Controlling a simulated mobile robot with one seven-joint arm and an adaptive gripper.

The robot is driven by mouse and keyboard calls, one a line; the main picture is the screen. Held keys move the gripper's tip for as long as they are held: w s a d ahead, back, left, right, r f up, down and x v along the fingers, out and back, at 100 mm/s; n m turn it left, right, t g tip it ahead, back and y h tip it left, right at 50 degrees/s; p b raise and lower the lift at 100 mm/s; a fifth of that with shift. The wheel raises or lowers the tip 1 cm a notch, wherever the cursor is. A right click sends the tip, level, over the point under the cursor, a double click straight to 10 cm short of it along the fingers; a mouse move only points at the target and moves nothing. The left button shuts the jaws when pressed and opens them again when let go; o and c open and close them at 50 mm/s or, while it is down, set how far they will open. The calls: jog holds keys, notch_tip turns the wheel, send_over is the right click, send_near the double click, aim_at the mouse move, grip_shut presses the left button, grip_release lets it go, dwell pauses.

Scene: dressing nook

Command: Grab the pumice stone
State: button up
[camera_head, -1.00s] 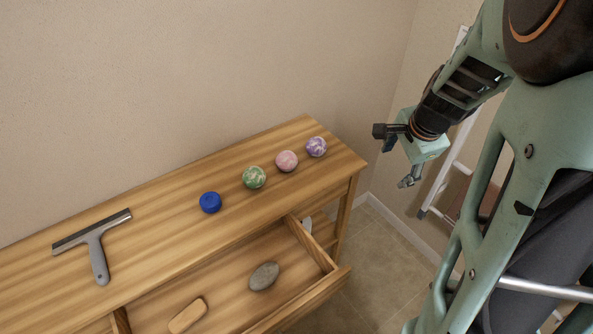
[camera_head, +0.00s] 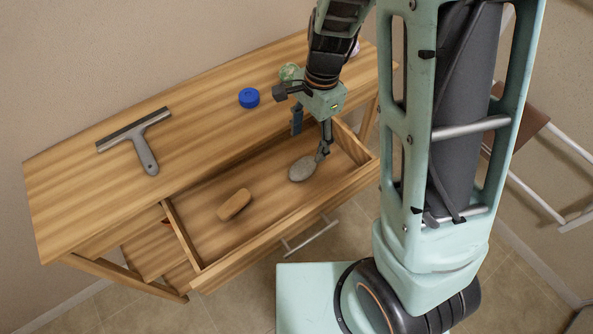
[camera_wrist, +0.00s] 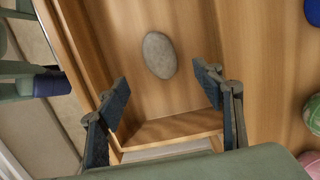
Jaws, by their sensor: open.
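The pumice stone (camera_head: 302,168) is a grey, flattened oval lying on the floor of the open drawer (camera_head: 262,178), toward its right end. It also shows in the wrist view (camera_wrist: 159,55), whole and unobstructed, beyond the fingertips and roughly centred between them. My gripper (camera_head: 311,137) is over the right part of the drawer, its fingers pointing down with one fingertip appearing close to the stone's right edge. In the wrist view my gripper (camera_wrist: 164,92) has its two dark-padded fingers spread wide with nothing between them.
A tan oval brush or block (camera_head: 234,204) lies left of the stone in the drawer. The drawer's right side wall (camera_head: 350,143) is close to my gripper. On the dresser top (camera_head: 210,170) are a squeegee (camera_head: 142,150), a blue puck (camera_head: 249,97) and a green ball (camera_head: 290,72).

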send_over(304, 165)
jog(key=f, duration=0.4)
jog(key=shift+w+d+f, duration=0.1)
jog(key=shift+w+d, duration=0.2)
jog(key=shift+d, duration=0.05)
jog(key=f, duration=0.3)
jog(key=f+b, duration=0.1)
jog(key=f, duration=0.1)
jog(key=shift+s+a+f, duration=0.25)
jog(key=shift+a+f, duration=0.05)
jog(key=shift+a, duration=0.1)
jog(key=c, duration=1.2)
